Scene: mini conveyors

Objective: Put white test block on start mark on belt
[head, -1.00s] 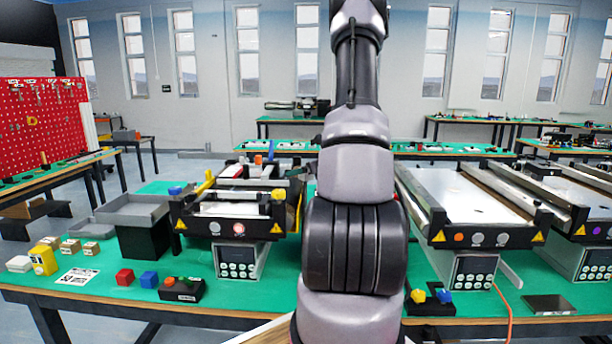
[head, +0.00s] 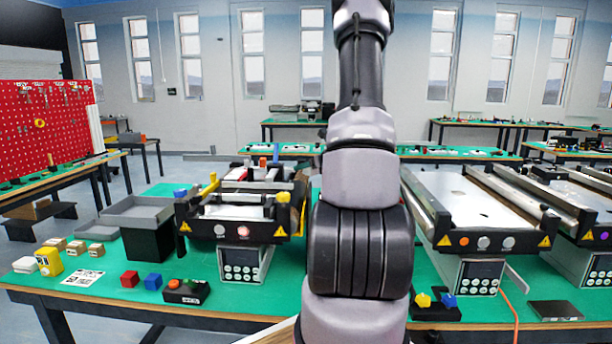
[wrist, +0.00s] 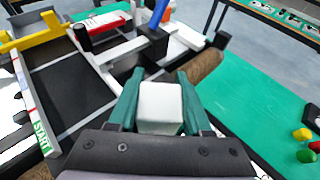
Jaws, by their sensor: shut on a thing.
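The white test block (wrist: 160,106) is held between the green fingers of my gripper (wrist: 159,88) in the wrist view. My gripper is shut on it, and the block is near the lower middle of that view. A dark belt (wrist: 68,88) with white lines lies to the left of the block. A green START label (wrist: 40,138) on a white and red strip runs along the belt's near left edge. The block appears to the right of the belt, apart from the label; its height cannot be told. In the head view my gripper is out of frame.
The left mini conveyor (head: 238,228) stands on the green table, with another conveyor (head: 480,240) to the right. A grey tray (head: 135,212), red block (head: 130,279) and blue block (head: 153,281) lie to the left. A brown roller (wrist: 207,66) and blue post (wrist: 157,14) stand near my gripper.

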